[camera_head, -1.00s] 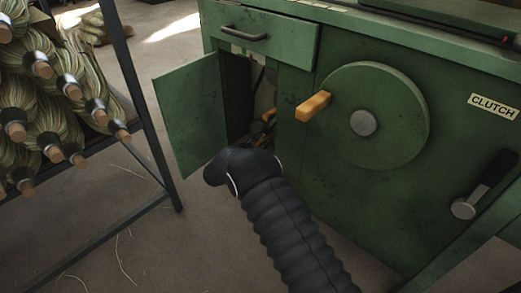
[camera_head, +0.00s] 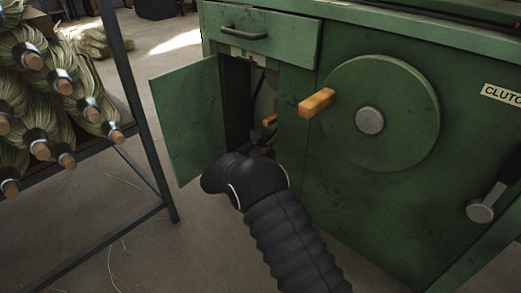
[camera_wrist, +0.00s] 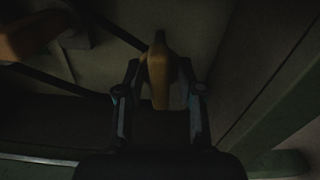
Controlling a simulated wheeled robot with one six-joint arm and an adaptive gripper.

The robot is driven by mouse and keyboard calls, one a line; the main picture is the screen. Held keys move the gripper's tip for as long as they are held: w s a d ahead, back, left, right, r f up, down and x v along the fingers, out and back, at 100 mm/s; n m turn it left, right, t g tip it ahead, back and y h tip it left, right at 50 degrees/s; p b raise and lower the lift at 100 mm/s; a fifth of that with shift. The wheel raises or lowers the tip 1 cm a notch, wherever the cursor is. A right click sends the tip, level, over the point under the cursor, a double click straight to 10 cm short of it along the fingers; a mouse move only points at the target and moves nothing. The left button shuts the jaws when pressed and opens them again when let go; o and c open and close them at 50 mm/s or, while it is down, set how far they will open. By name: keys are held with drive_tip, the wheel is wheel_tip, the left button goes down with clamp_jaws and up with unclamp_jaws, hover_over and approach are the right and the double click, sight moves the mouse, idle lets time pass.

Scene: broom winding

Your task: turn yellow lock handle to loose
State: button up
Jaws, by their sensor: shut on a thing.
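In the wrist view a yellow lock handle (camera_wrist: 158,78) stands between the two fingers of my gripper (camera_wrist: 160,95). The fingers are shut on its sides, and the handle's narrow end points up in that picture. In the head view my black arm reaches into the open cabinet, and its wrist hides my fingers and the held handle. An orange-yellow piece (camera_head: 270,120) shows inside the cabinet, just beyond the wrist. A blurred orange piece (camera_wrist: 32,36) also shows at the upper left of the wrist view; I cannot tell whether they are the same.
The open green door (camera_head: 188,118) stands left of my wrist. A green wheel (camera_head: 385,112) with a yellow-orange knob (camera_head: 317,102) is to the right, close to the arm. A clutch lever (camera_head: 490,195) is farther right. A rack of fibre bundles (camera_head: 65,110) stands left.

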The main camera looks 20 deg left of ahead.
drive_tip(key=shift+m, duration=0.7)
drive_tip(key=o, duration=0.8)
drive_tip(key=shift+s, duration=0.1)
drive_tip(key=v, duration=1.1)
drive_tip(key=shift+s+a, duration=0.2)
drive_tip(key=shift+s, duration=0.15)
drive_tip(key=shift+f, duration=0.1)
